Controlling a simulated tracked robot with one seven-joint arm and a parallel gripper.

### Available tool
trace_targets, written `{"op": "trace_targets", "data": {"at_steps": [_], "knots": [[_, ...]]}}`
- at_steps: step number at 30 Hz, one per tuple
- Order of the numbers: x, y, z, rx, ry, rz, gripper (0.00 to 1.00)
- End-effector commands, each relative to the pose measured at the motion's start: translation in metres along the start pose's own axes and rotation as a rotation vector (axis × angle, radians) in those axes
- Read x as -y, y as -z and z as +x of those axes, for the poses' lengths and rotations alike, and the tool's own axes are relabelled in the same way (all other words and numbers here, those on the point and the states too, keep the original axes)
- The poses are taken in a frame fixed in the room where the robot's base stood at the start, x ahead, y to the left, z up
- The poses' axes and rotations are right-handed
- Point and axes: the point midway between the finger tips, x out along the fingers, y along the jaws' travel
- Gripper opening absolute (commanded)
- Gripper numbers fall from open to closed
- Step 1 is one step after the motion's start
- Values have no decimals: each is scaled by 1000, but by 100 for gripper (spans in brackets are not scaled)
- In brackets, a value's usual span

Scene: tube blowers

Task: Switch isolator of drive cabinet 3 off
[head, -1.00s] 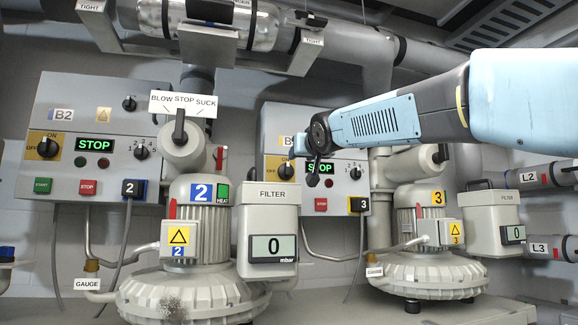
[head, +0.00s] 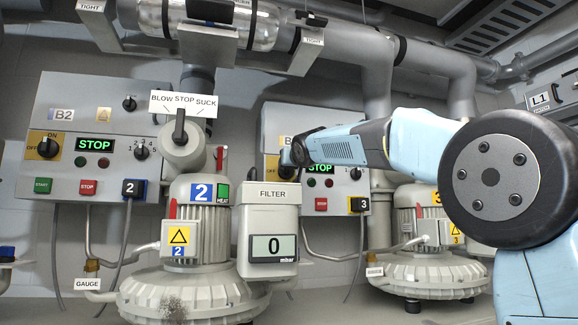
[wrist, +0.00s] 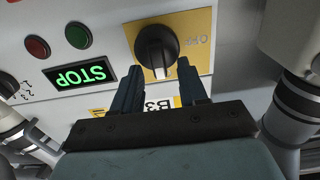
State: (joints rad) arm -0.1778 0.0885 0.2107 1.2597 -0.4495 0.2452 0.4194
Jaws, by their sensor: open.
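In the wrist view the cabinet is upside down. Its isolator (wrist: 156,47) is a black rotary knob on a yellow plate (wrist: 197,58). A white mark on the knob points toward my gripper, and OFF lettering is at the picture's right. My gripper (wrist: 157,66) is open, with its two dark fingertips at either side of the knob's near edge. I cannot tell whether they touch it. In the head view the isolator is mostly hidden by my gripper.
The green STOP display (wrist: 80,73), red and green lamps and a selector knob (wrist: 8,86) are left of the isolator in the wrist view. Pipes are close on both sides. Cabinet B2 (head: 70,100) and blower 2 (head: 190,290) stand left in the head view.

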Motion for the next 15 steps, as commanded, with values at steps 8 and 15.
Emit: {"op": "trace_targets", "data": {"at_steps": [8,15], "knots": [[0,0,7,0,-1,0,43],[-1,0,7,1,-1,0,36]]}}
